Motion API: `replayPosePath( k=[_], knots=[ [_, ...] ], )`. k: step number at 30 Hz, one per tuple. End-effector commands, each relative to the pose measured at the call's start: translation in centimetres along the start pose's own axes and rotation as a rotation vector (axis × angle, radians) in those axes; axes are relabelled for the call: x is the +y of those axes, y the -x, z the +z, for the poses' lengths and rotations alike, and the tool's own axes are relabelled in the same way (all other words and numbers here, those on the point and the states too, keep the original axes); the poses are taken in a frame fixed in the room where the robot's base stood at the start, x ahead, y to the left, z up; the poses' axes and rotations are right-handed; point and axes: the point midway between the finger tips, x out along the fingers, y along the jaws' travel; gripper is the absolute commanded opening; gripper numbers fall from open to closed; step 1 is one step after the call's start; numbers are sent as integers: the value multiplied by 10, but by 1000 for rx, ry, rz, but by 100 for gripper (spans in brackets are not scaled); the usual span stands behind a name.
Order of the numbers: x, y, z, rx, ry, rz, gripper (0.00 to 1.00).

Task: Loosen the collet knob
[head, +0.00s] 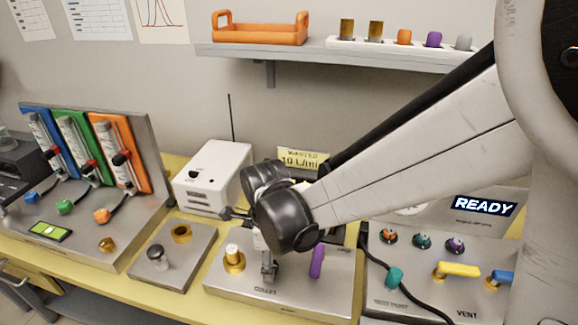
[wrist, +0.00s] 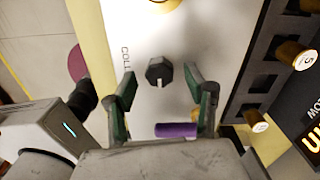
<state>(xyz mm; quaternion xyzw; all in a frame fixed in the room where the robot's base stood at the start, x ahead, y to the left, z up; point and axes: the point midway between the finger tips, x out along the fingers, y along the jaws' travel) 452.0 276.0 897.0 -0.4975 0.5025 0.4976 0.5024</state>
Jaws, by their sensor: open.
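The collet knob (wrist: 159,71) is a small black faceted knob with a pale mark on its face. It stands on a light metal panel (wrist: 205,35) beside lettering that reads "COLL". In the wrist view, my gripper (wrist: 167,88) is open, with one green-edged finger on each side of the knob's line. The fingers look apart from the knob, and I cannot tell how far above it they are. In the head view, my black wrist hangs over the panel marked "COLLET" (head: 228,284). I cannot make out the knob clearly there.
A brass fitting with a white top (head: 234,258) stands left of my wrist. A purple handle (head: 317,262) stands to the right; it lies near my right finger in the wrist view (wrist: 176,130). A white box (head: 212,175) is behind. A black cable (head: 385,282) runs at right.

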Motion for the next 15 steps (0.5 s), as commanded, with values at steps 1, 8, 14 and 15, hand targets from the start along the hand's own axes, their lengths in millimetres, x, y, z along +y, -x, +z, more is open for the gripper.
replayPosePath(
  k=[1,8,14,15],
  knots=[
    [0,-5,0,0,0,0,49],
    [0,-14,0,0,0,0,49],
    [0,-14,0,0,0,0,49],
    [0,-14,0,0,0,0,45]
  ],
)
